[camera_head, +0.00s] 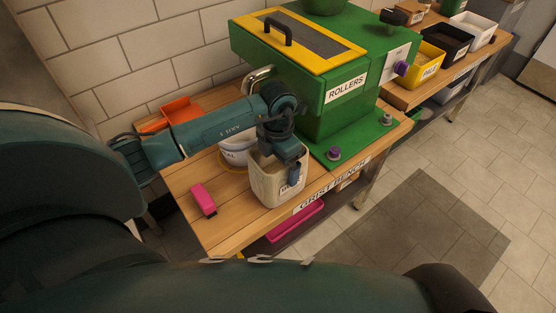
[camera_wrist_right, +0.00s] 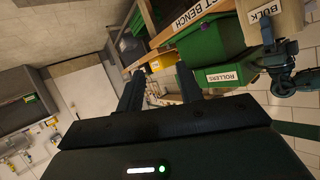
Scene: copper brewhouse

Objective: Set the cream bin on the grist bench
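The cream bin (camera_head: 277,187), with a partly covered label, is upright at the front edge of the grist bench (camera_head: 236,222). I cannot tell whether its base touches the wood. My left gripper (camera_head: 292,168) is over the bin's near rim, with one finger outside the labelled front wall; it looks shut on that wall. The far finger is hidden. In the right wrist view, upside down, the bin (camera_wrist_right: 288,14) shows its BULK label, with the left gripper (camera_wrist_right: 270,42) at its rim. My right gripper (camera_wrist_right: 158,73) is open and empty, away from the bench.
A green roller mill (camera_head: 325,120) stands right of the bin. A white tub (camera_head: 236,151) is behind it, a pink block (camera_head: 203,199) to its left, an orange tray (camera_head: 180,110) at the back. A pink tray (camera_head: 294,222) sits on the lower shelf.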

